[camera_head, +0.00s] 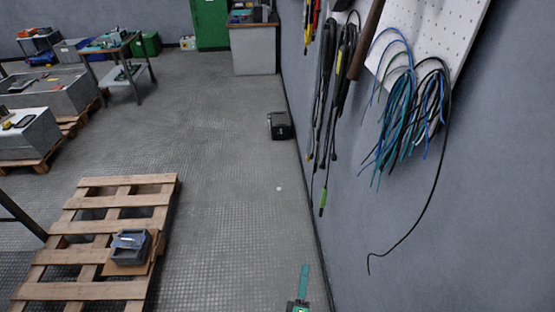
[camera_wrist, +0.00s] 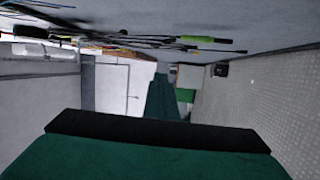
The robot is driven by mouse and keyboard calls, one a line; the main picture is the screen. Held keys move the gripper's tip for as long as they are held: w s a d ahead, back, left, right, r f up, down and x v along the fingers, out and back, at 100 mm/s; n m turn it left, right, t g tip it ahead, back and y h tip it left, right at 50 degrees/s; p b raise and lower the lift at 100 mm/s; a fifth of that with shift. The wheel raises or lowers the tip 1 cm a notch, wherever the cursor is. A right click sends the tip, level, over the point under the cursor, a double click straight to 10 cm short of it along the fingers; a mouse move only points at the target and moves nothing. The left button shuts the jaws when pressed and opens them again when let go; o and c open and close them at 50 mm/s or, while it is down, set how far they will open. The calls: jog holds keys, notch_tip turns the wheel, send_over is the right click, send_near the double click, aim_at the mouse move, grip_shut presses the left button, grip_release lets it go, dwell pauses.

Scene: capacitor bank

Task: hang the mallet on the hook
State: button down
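My gripper (camera_head: 304,268) shows at the bottom of the head view as one narrow teal finger, low beside the wall. In the wrist view, the teal finger piece (camera_wrist: 162,98) points forward beyond a dark edge. I cannot tell whether a second finger is hidden behind it. No held object shows. A brown stick (camera_head: 366,42), perhaps the mallet's handle, hangs on the wall at the top of the head view; its upper end is cut off. It is well above and to the right of my gripper. I cannot make out a mallet head or a free hook.
Blue, teal and black cables (camera_head: 402,115) hang from a white pegboard (camera_head: 440,35). Black leads (camera_head: 330,90) hang beside them. A pallet (camera_head: 88,215) with a grey bin (camera_head: 131,248) lies left. A black box (camera_head: 280,126) stands by the wall. The floor between is clear.

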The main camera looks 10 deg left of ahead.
jog(key=w+a+r+n+y, duration=0.1)
jog(key=w+a+r, duration=0.4)
jog(key=w+r, duration=0.55)
jog(key=w+a+r+y, duration=0.1)
jog(key=w+a+r, duration=0.4)
jog(key=w+r, duration=0.55)
jog(key=w+a+r+h, duration=0.1)
jog(key=w+a+r, duration=0.15)
jog(key=r, duration=0.65)
jog(key=w+a+r+m+h, duration=0.15)
jog(key=w+r, duration=0.25)
jog(key=r, duration=0.6)
jog(key=w+a+r, duration=0.3)
jog(key=r, duration=0.6)
jog(key=s+a+r+m+h, duration=0.1)
jog(key=s+r+h, duration=0.1)
jog(key=r, duration=1.2)
jog(key=s+r+m+h, duration=0.1)
jog(key=s+r+h, duration=0.15)
jog(key=r, duration=1.15)
jog(key=s+d+r+m+g+h, duration=0.1)
jog(key=s+d+r, duration=0.2)
jog(key=s+r, duration=0.75)
jog(key=s+d+r+m+h, duration=0.1)
jog(key=s+d+r, duration=0.2)
jog(key=s+r, duration=0.75)
jog(key=w+d, duration=0.5)
jog(key=d, duration=0.7)
jog(key=shift+w+f, duration=0.15)
jog(key=shift+f, duration=0.05)
